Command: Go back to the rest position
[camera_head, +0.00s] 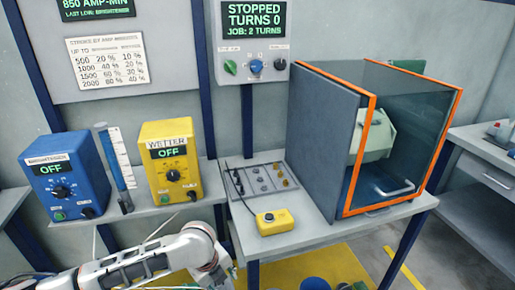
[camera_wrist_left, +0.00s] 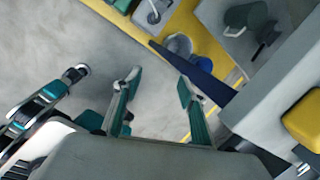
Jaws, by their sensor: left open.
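My left arm (camera_head: 130,265) enters the head view at the lower left, in front of the bench. Its gripper is mostly cut off by the bottom edge there. In the left wrist view my left gripper (camera_wrist_left: 160,88) has its two fingers spread apart with nothing between them, over bare grey floor. A jointed grey and teal part (camera_wrist_left: 48,95) at the left of that view looks like part of my right arm or gripper, but its jaws cannot be made out. The head view does not show my right arm.
A blue box (camera_head: 62,190), yellow WETTER box (camera_head: 171,170) and yellow pendant (camera_head: 274,222) stand on the benches. An orange-framed glass cabinet (camera_head: 345,165) stands right of them. Rounded containers (camera_head: 316,284) sit below on yellow flooring. Grey floor (camera_head: 440,255) is open at lower right.

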